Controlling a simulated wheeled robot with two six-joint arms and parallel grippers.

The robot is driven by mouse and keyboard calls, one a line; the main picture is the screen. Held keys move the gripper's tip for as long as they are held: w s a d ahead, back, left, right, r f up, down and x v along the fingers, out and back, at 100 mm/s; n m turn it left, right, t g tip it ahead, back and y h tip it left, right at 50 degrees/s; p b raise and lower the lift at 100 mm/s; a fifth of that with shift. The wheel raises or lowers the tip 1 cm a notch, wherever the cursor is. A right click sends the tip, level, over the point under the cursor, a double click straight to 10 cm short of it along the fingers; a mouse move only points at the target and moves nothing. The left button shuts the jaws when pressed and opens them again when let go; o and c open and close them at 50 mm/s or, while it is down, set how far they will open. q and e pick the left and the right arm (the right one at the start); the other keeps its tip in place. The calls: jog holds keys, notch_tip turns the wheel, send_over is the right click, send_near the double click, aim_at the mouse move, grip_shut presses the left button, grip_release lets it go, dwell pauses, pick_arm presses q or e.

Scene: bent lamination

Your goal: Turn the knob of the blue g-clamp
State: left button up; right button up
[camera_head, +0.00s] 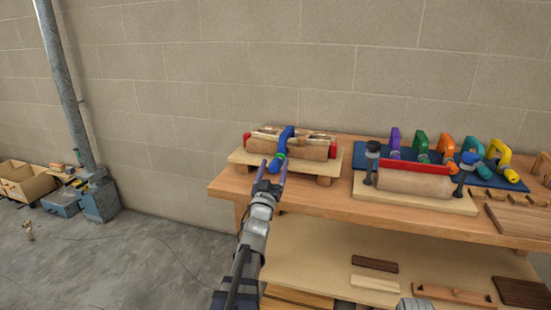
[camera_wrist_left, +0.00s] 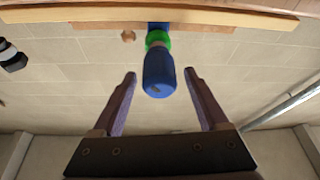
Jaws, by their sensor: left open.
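The blue g-clamp (camera_head: 285,138) sits on the wooden form at the left of the bench, its frame over the top of the bent wood (camera_head: 301,148). Its blue knob (camera_head: 275,165) points toward me, with a green collar behind it. In the left wrist view, which is upside down, the knob (camera_wrist_left: 158,75) and the green collar (camera_wrist_left: 157,38) hang at the top middle. My left gripper (camera_head: 272,170) is open, and its fingertips (camera_wrist_left: 159,73) lie on either side of the knob with gaps. I cannot tell how deep the knob sits between them.
Purple, green, orange and yellow clamps (camera_head: 420,146) stand on a blue mat at the right. A second form with a red strip (camera_head: 412,166) and black-knobbed posts lies in front of them. Wood pieces lie on the lower shelf (camera_head: 325,270).

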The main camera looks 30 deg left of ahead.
pick_arm(q)
jog(key=shift+x, duration=1.2)
grip_shut()
